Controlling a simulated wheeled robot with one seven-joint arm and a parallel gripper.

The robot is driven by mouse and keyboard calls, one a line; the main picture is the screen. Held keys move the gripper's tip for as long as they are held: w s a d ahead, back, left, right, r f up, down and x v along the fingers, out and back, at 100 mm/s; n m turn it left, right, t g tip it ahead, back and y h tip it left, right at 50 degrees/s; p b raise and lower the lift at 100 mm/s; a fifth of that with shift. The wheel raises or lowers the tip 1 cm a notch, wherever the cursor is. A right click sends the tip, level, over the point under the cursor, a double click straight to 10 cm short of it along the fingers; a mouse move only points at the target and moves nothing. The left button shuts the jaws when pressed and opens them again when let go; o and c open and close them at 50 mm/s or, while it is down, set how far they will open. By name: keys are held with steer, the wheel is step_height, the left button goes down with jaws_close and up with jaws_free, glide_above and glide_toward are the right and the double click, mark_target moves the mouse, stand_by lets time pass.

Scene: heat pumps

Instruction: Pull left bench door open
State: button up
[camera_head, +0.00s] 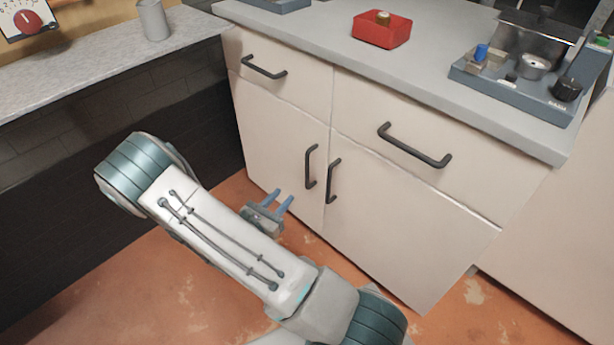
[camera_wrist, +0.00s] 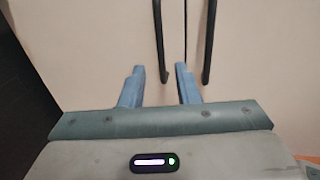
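The left bench door (camera_head: 279,150) is a cream panel on the bench front, and it is shut. Its black vertical handle (camera_head: 311,166) is near the door's right edge. My gripper (camera_head: 281,199) is in front of the lower part of this door, to the lower left of the handle. In the wrist view the two blue fingers of my gripper (camera_wrist: 159,84) are apart, with cream door surface between them. The lower end of the left handle (camera_wrist: 161,50) shows just ahead between the fingertips. The fingers are not closed on it.
The right bench door (camera_head: 400,220) is shut, its handle (camera_head: 333,181) close beside the left one. Above are two drawers with black handles (camera_head: 264,68) (camera_head: 414,147). A grey counter (camera_head: 130,67) over a dark wall stands left. Orange floor (camera_head: 150,290) is clear.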

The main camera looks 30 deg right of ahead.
mark_target(306, 170)
steer(key=b+x, duration=0.3)
steer(key=x, duration=1)
steer(key=shift+w+d, duration=0.2)
steer(key=shift+d, duration=0.05)
jaws_close()
